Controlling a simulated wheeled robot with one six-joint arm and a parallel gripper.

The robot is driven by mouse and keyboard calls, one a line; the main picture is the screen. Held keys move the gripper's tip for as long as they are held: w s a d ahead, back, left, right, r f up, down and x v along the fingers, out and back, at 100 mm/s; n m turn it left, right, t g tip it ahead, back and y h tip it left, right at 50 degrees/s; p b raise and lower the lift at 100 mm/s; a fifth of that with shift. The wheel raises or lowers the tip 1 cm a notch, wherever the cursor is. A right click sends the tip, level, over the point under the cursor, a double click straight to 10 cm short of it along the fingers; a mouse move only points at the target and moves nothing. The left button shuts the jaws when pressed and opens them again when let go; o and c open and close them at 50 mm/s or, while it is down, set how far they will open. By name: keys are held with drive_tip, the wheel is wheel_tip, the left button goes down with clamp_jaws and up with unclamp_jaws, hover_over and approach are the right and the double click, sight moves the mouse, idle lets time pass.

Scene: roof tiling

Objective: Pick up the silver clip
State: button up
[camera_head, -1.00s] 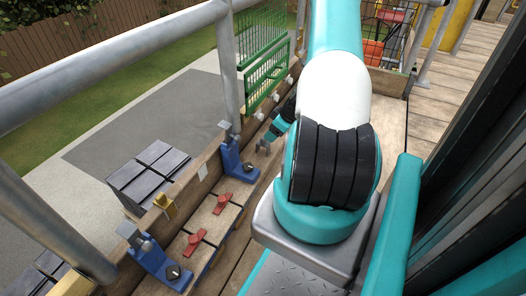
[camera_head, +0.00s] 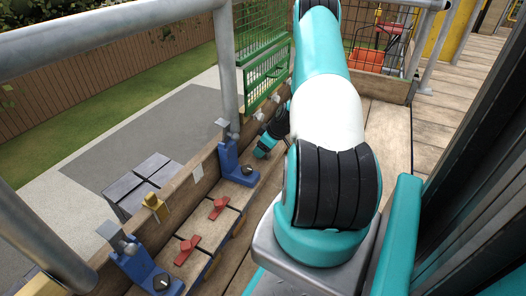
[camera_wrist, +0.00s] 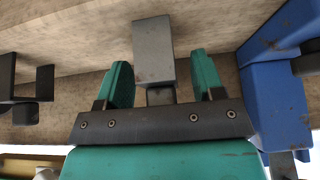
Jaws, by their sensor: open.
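A silver-grey clip (camera_wrist: 153,52) with a block-like body stands against the wooden board in the wrist view. It lies between the two teal fingers of my gripper (camera_wrist: 164,82), with a gap on each side. My gripper is open and not closed on it. In the head view, my gripper (camera_head: 262,153) is low by the wooden side board, close to the far blue bracket (camera_head: 229,160). Small pale clips (camera_head: 260,116) show along the board beyond it; I cannot tell which one is between the fingers.
A blue bracket (camera_wrist: 272,85) stands close right of my gripper in the wrist view, and a dark fitting (camera_wrist: 30,95) is at the left.

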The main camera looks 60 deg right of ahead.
drive_tip(key=shift+r, duration=0.1)
drive_tip(key=c, duration=1)
drive_tip(key=shift+p+v, duration=0.85)
drive_tip(key=shift+p, duration=0.3)
wheel_tip(320, 180, up, 6)
drive_tip(key=p, duration=0.5)
drive_tip(key=shift+r, duration=0.15)
drive_tip(key=s+d+p, duration=0.1)
drive_tip(key=s+p, duration=0.6)
drive_tip(key=s, duration=1.2)
drive_tip(key=shift+d+f, duration=0.3)
drive_tip(key=shift+f, duration=0.15)
drive_tip(key=shift+s, duration=0.1)
